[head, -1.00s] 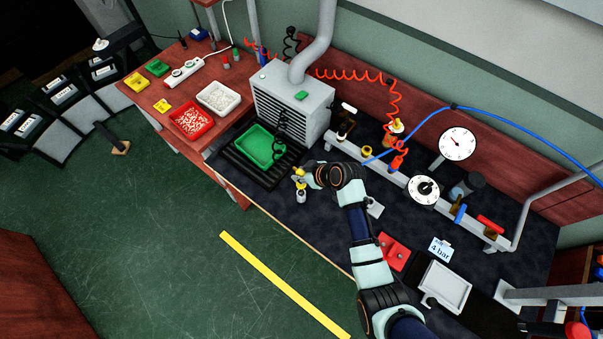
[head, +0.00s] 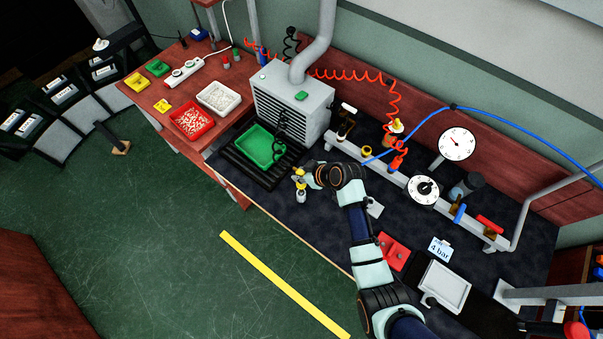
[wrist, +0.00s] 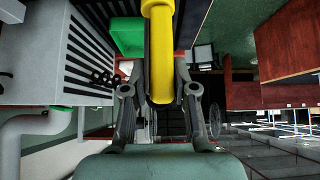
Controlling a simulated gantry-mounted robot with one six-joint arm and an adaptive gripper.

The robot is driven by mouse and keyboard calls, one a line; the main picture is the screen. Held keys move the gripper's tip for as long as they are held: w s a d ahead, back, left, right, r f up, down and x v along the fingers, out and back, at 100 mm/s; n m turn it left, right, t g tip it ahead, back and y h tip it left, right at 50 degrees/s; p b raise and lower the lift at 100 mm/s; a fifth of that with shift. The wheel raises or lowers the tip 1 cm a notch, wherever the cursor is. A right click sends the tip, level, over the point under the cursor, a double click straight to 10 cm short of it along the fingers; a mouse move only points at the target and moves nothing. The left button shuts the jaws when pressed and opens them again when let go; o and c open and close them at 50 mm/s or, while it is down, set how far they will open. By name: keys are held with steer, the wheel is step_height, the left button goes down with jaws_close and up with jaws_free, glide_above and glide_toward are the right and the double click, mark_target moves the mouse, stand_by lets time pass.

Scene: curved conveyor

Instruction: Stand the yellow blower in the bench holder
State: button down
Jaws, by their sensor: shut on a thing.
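My gripper (head: 306,178) is shut on the yellow blower (wrist: 160,45). In the wrist view its yellow body lies between the two fingers and runs out of the top edge. In the head view a small yellow part (head: 299,172) shows at the fingers, with a pale grey part (head: 300,195) just below, over the dark bench mat near the front edge. A long rail (head: 420,187) behind my arm carries several fittings, including one with a yellow ring (head: 367,151). I cannot tell which fitting is the bench holder.
A green tray (head: 280,150) stands on black rollers left of my gripper, before a grey vented box (head: 300,105). A red coiled hose (head: 396,100) and blue hose (head: 430,118) hang over the rail. A red block (head: 392,252) and pale tray (head: 443,286) lie right of my arm.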

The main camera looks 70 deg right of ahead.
mark_target(304, 184)
steer(key=shift+f+b, duration=2.85)
steer(key=shift+f, duration=0.65)
steer(key=c, duration=0.8)
jaws_free()
steer(key=shift+c, duration=0.2)
steer(key=v, duration=1.2)
